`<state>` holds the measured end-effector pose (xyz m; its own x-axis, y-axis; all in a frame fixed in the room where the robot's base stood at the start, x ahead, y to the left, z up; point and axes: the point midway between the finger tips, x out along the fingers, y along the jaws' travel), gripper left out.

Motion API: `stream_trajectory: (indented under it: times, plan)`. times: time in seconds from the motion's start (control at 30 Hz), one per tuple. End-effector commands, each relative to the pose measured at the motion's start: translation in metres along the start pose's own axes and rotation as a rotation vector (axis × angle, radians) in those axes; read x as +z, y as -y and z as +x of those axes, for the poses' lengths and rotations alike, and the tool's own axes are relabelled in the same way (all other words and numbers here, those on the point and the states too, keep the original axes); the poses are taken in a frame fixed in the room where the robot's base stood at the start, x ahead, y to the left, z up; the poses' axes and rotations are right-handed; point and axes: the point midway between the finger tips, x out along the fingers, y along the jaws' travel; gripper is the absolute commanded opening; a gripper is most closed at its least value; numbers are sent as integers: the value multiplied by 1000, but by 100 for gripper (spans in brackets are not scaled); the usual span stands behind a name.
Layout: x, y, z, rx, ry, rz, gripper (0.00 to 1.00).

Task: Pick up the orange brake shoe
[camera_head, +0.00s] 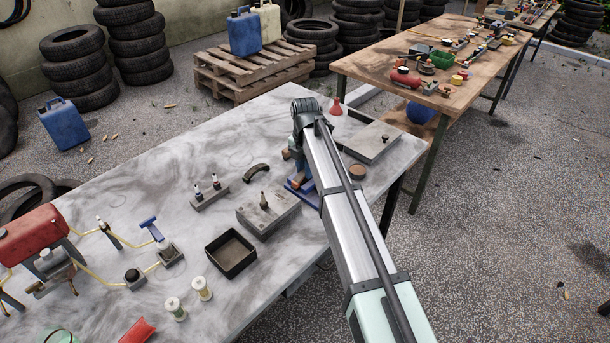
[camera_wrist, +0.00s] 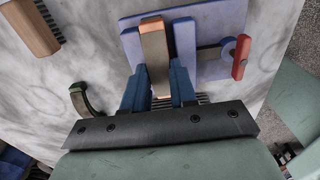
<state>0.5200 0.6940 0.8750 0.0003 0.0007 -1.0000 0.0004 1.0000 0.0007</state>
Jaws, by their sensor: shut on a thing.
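A block-like piece with an orange-tan top and greyish-brown side, which appears to be the orange brake shoe (camera_wrist: 154,44), stands between the jaws of a blue vise (camera_wrist: 187,42) in the wrist view. My gripper (camera_wrist: 158,88) has its two blue fingers on either side of the piece's near end and is shut on it. Whether the vise jaws touch the piece I cannot tell. In the head view my arm hides most of the vise (camera_head: 299,190) and the grip. A dark curved shoe (camera_head: 257,173) lies apart on the table; it also shows in the wrist view (camera_wrist: 80,100).
A grey metal block (camera_head: 268,214), a black tray (camera_head: 231,255) and a small stand (camera_head: 209,195) are left of my arm. A flat grey plate (camera_head: 372,140) and a red funnel (camera_head: 337,106) lie beyond it. The vise's red handle (camera_wrist: 241,56) sticks out right.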

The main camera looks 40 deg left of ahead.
Motion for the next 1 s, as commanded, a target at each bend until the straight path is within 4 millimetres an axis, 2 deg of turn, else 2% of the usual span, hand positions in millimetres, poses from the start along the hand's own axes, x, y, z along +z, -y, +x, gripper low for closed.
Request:
stream_trajectory:
  times: [0.03, 0.2, 0.57, 0.67, 1.0]
  plan:
    - [0, 0, 0, 0, 0, 0, 14]
    - [0, 0, 0, 0, 0, 0, 0]
    - [0, 0, -5, 0, 0, 0, 0]
    - [0, 0, -15, 1, 0, 0, 0]
    - [1, -1, -73, 1, 1, 0, 0]
